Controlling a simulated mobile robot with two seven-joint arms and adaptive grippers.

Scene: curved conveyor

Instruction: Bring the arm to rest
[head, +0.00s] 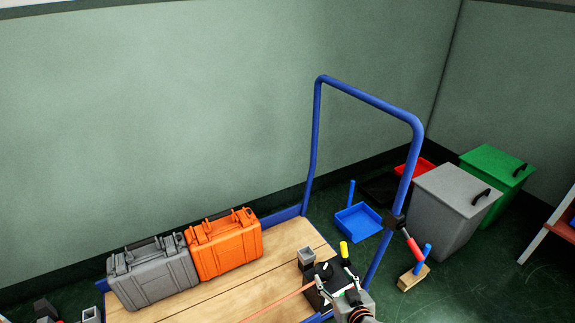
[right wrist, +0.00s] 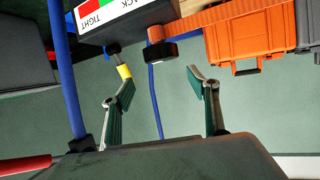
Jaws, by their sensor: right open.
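My right gripper (head: 336,280) is at the bottom right of the cart in the head view. In the right wrist view its two fingers (right wrist: 161,84) are spread apart with nothing between them. Close by is a dark box (right wrist: 125,12) with a white label reading "TIGHT" and a partly cut-off second word. A lever with a yellow grip (right wrist: 124,71) stands beside the left finger in that view; the yellow grip also shows in the head view (head: 344,249). I cannot tell whether finger and grip touch. My left gripper is not identifiable in these frames.
A grey case (head: 150,277) and an orange case (head: 226,248) stand on the wooden cart deck (head: 215,301). An orange strap (head: 280,304) runs across the deck. The blue cart handle (head: 312,145) rises near my right arm. A blue tray (head: 358,222) and grey bin (head: 447,210) are beyond.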

